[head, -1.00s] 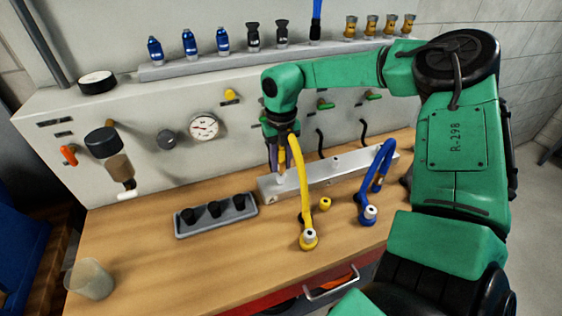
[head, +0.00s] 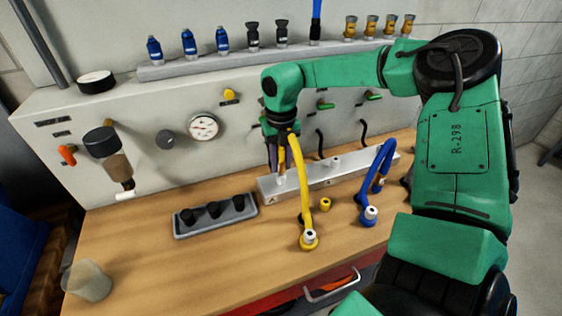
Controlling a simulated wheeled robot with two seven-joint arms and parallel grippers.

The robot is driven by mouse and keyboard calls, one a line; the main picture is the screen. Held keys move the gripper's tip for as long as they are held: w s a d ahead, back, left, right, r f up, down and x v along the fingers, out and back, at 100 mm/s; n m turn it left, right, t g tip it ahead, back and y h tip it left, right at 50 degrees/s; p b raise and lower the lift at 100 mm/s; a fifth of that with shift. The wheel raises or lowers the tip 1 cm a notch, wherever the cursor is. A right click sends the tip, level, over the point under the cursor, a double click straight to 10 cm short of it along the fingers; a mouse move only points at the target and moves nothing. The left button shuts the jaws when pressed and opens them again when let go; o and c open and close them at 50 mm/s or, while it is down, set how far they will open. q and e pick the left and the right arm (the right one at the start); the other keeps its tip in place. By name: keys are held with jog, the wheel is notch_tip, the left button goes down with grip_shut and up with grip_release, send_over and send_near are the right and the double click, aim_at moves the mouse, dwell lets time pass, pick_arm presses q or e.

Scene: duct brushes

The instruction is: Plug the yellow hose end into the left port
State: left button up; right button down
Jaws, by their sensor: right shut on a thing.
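The yellow hose (head: 303,190) arches up from a yellow fitting with a white top on the bench. My right gripper (head: 277,156) is shut on its upper end, which points down above the left end of the silver manifold bar (head: 318,180). The left port (head: 281,181) shows as a pale stub right under the hose end. I cannot tell whether the two touch or are apart, as the gripper and hose partly cover that spot. My left gripper is not in view.
A blue hose (head: 384,160) loops at the right of the bar, and a small yellow piece (head: 325,204) lies before it. A grey tray (head: 215,216) with black pieces stands left; a beaker (head: 88,281) is at front left.

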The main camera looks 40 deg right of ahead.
jog(key=shift+b, duration=0.35)
jog(key=shift+f+b, duration=0.5)
jog(key=shift+f, duration=0.05)
dwell(0.3)
jog(key=c, duration=0.5)
grip_release()
jog(key=shift+c, duration=0.2)
jog(key=shift+r, duration=0.15)
